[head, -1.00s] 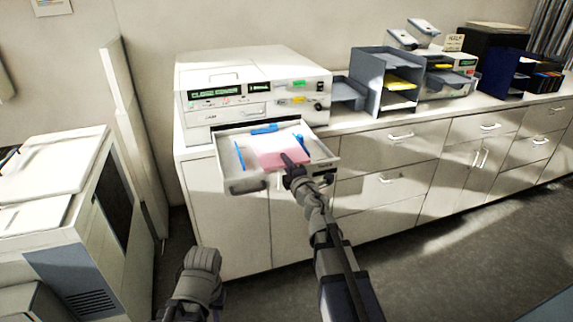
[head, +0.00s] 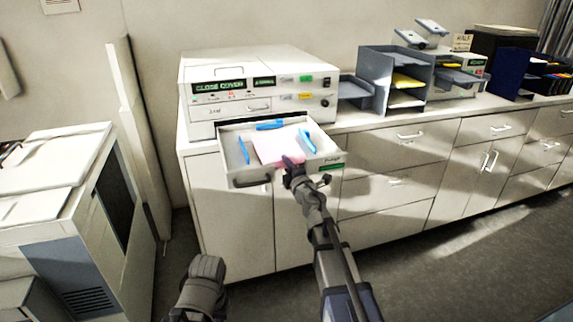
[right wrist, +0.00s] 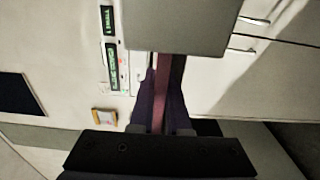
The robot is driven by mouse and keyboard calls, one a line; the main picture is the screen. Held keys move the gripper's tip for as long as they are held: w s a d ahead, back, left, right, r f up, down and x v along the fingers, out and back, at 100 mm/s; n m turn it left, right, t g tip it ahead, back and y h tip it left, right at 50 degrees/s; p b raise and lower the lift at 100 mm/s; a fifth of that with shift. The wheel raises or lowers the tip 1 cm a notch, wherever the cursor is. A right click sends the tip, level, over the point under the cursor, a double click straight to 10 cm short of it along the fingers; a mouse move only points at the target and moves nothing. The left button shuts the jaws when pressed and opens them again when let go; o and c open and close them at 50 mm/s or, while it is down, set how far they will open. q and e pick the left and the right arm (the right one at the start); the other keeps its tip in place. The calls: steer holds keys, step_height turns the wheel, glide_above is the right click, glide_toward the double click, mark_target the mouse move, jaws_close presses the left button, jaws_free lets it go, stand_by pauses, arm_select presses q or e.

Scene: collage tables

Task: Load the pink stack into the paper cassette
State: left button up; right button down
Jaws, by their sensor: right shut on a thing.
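The paper cassette (head: 247,180) is an open white drawer pulled out from the front of a white copier. Blue guides stand at its left (head: 243,151), back (head: 269,125) and right (head: 307,142). The pink stack (head: 277,147) is in the cassette area between these guides; I cannot tell whether it touches the cassette floor. My right gripper (head: 292,164) is shut on the stack's near edge, at the cassette's front. The right wrist view shows a thin pinkish strip (right wrist: 171,90) between the dark fingers. My left arm shows low in the head view, but its fingers do not.
The copier (head: 255,85) stands on a long white cabinet (head: 235,220), its display reading CLOSE COVER. Grey trays (head: 380,62) and a dark blue sorter (head: 510,65) stand to the right. Another white machine (head: 45,200) is at the left. Floor is clear at the lower right.

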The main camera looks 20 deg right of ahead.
steer(key=c, duration=0.8)
jaws_free()
steer(key=shift+s, duration=0.1)
steer(key=s, duration=0.7)
steer(key=shift+s+d, duration=0.3)
steer(key=shift+s, duration=0.05)
steer(key=shift+r, duration=0.1)
